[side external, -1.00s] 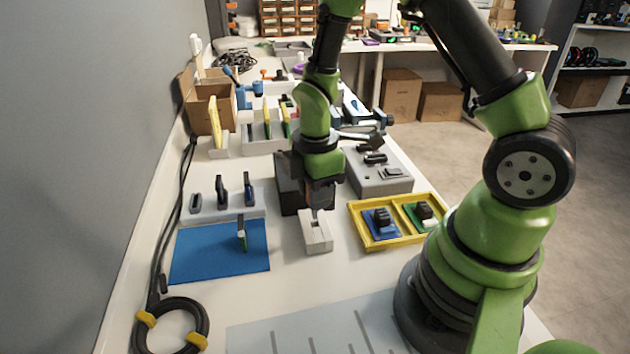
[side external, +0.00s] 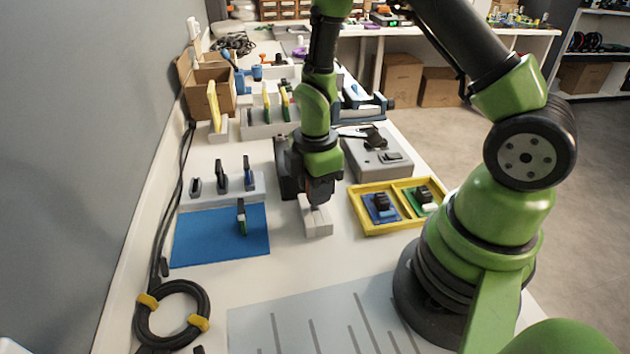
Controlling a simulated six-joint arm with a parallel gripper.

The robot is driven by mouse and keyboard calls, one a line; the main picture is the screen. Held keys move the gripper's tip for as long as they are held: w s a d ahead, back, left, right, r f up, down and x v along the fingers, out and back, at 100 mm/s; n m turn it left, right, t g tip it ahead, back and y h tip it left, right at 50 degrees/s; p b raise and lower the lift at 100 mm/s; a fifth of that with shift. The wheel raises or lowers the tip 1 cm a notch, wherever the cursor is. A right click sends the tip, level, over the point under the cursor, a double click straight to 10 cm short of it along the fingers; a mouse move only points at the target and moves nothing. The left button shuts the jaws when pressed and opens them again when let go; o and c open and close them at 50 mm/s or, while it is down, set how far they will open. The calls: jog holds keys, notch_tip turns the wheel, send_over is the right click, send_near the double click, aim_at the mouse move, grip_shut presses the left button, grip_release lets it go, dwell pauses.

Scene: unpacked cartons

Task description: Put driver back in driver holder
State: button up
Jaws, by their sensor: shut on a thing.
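My gripper (side external: 318,200) is low over a small white slotted block (side external: 318,227), which looks like the driver holder. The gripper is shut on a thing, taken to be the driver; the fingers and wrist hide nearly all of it. Its lower end is at the top of the block, and I cannot tell whether it is in the slot. The block stands on the white bench in front of a dark grey box (side external: 286,170).
Left are a blue mat (side external: 200,240) with a small upright dark-and-green tool (side external: 241,220) and a rack (side external: 208,199) of dark-handled tools. Right are a yellow tray (side external: 372,229) with two boards and a grey box (side external: 372,170). A cable coil (side external: 172,340) lies front left.

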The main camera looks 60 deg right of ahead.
jog(key=shift+f, duration=0.65)
jog(key=o, duration=1)
jog(key=shift+o, duration=0.2)
jog(key=shift+r, duration=0.1)
notch_tip(320, 180, up, 9)
jog(key=shift+r, duration=0.45)
